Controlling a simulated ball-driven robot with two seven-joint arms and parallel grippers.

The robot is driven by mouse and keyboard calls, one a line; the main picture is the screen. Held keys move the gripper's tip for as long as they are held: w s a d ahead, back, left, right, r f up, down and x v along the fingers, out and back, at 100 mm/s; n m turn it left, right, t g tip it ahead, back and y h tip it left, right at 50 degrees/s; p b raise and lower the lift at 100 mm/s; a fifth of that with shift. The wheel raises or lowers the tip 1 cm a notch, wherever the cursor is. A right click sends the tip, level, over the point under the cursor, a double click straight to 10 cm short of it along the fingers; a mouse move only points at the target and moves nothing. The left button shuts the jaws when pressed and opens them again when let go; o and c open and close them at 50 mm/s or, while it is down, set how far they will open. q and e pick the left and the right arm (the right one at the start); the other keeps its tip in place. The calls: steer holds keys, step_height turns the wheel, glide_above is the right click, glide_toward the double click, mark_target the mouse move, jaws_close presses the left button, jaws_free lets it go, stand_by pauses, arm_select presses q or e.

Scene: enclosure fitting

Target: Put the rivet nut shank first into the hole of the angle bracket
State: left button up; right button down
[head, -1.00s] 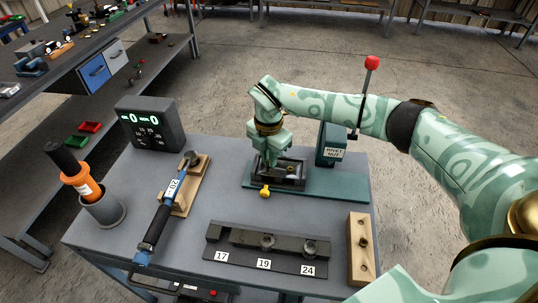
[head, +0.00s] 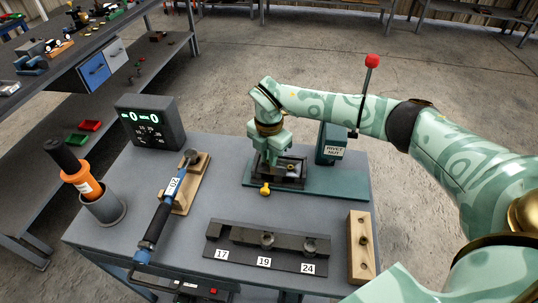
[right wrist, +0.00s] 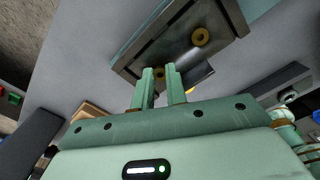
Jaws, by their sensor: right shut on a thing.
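My right gripper (head: 272,166) points down over the dark angle bracket (head: 292,172), which sits in the clamp on a green base plate (head: 333,187). In the right wrist view, the gripper (right wrist: 160,71) is shut with a narrow gap between its fingertips, close over the bracket (right wrist: 182,52). A small brass-coloured ring shows between the fingertips; I cannot tell whether it is the rivet nut or a hole rim. A larger brass-coloured ring shows farther along the bracket. The nut is hidden in the head view. My left gripper is out of view.
A yellow knob (head: 265,189) stands at the front of the base plate. A red-topped lever (head: 372,61) rises behind. A dark rack marked 17, 19, 24 (head: 228,256), a wooden block (head: 361,225), a blue-handled tool (head: 160,215) and a display (head: 150,122) surround free tabletop.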

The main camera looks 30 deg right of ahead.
steer(key=shift+f, duration=0.15)
steer(key=c, duration=1.3)
jaws_free()
steer(key=shift+c, duration=0.2)
